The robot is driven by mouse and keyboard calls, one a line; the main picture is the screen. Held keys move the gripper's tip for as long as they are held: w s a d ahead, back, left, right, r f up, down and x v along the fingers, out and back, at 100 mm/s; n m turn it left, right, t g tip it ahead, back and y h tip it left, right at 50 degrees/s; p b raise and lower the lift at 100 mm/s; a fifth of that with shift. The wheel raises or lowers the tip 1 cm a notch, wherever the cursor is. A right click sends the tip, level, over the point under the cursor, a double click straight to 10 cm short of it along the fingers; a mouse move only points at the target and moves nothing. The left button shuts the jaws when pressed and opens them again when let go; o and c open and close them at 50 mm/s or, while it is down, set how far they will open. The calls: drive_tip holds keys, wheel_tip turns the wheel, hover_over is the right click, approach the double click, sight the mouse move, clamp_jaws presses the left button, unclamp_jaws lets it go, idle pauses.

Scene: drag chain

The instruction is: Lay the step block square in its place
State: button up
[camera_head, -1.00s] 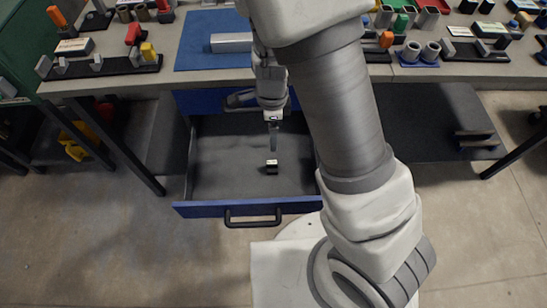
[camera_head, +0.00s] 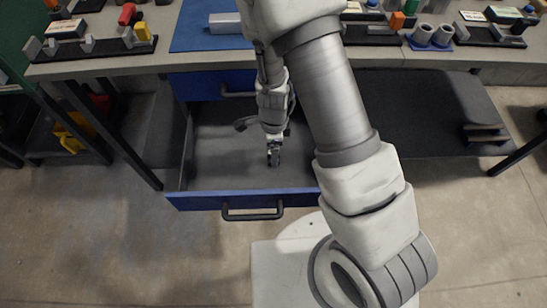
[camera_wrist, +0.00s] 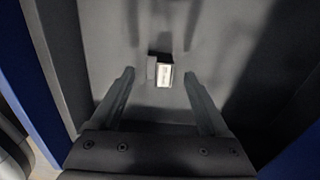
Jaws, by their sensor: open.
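A small dark block with a pale, labelled face (camera_wrist: 163,74) lies on the floor of the open drawer; I take it for the step block. In the wrist view it sits between the tips of my gripper (camera_wrist: 158,76), with a gap on either side. The fingers are apart and hold nothing. In the head view my gripper (camera_head: 273,155) points down into the drawer and mostly hides the block. I cannot make out a marked place for the block.
The blue-fronted drawer (camera_head: 190,202) is pulled out, with walls around my gripper and a black handle (camera_head: 252,214). The bench above has a blue mat (camera_head: 190,38) with a grey bar (camera_head: 226,24), and racks of parts (camera_head: 95,52). The rest of the drawer floor is clear.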

wheel_tip(320, 180, down, 3)
drive_tip(key=shift+b, duration=0.3)
drive_tip(key=shift+r, duration=0.1)
clamp_jaws()
